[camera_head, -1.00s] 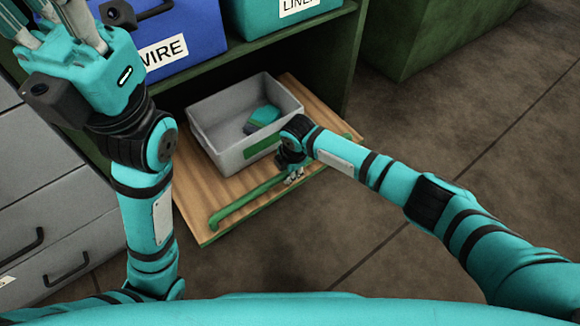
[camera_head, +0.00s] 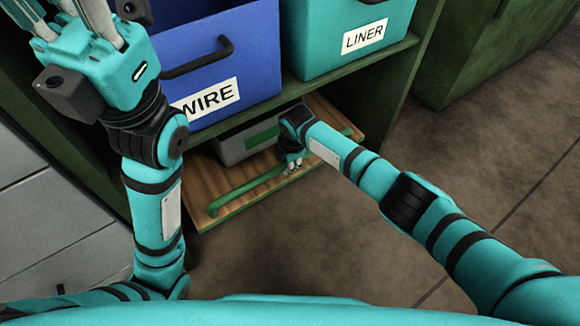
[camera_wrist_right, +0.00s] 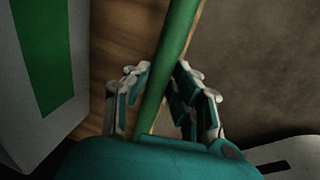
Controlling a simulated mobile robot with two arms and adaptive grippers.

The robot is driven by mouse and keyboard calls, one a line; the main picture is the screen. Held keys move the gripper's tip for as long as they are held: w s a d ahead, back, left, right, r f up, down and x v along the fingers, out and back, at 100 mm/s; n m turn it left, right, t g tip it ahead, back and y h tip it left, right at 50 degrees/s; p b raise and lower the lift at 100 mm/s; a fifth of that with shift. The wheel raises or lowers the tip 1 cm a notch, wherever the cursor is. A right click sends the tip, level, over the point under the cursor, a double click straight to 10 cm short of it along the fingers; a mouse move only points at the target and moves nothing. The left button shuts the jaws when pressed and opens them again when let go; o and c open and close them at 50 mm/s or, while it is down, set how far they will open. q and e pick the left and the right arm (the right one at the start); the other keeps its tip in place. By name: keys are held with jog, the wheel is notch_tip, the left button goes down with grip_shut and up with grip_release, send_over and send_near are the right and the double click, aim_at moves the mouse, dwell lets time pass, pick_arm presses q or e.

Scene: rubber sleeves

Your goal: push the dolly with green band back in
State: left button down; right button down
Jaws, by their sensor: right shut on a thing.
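The dolly (camera_head: 196,178) is a wooden board low in the green shelf unit, with a green bar (camera_head: 235,195) along its front. A grey bin (camera_head: 230,152) with a green band (camera_head: 262,139) stands on it, its back part hidden under the shelf above. My right gripper (camera_head: 292,164) is shut on the green bar, right of its middle. In the right wrist view, its fingers (camera_wrist_right: 162,98) lie on both sides of the bar (camera_wrist_right: 178,45). My left gripper (camera_head: 82,12) is raised at the top left, open and empty, with its tips partly out of frame.
A blue WIRE bin (camera_head: 215,60) and a teal LINER bin (camera_head: 335,45) sit on the shelf above the dolly. Grey drawers (camera_head: 60,230) stand at the left. A green cabinet (camera_head: 480,60) stands at the back right. The floor (camera_head: 300,245) in front is clear.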

jog(key=shift+w+a+r, duration=0.1)
jog(key=shift+w+a, duration=0.05)
jog(key=shift+w, duration=0.05)
jog(key=c, duration=1.6)
grip_release()
jog(key=o, duration=0.5)
jog(key=shift+w+a, duration=0.1)
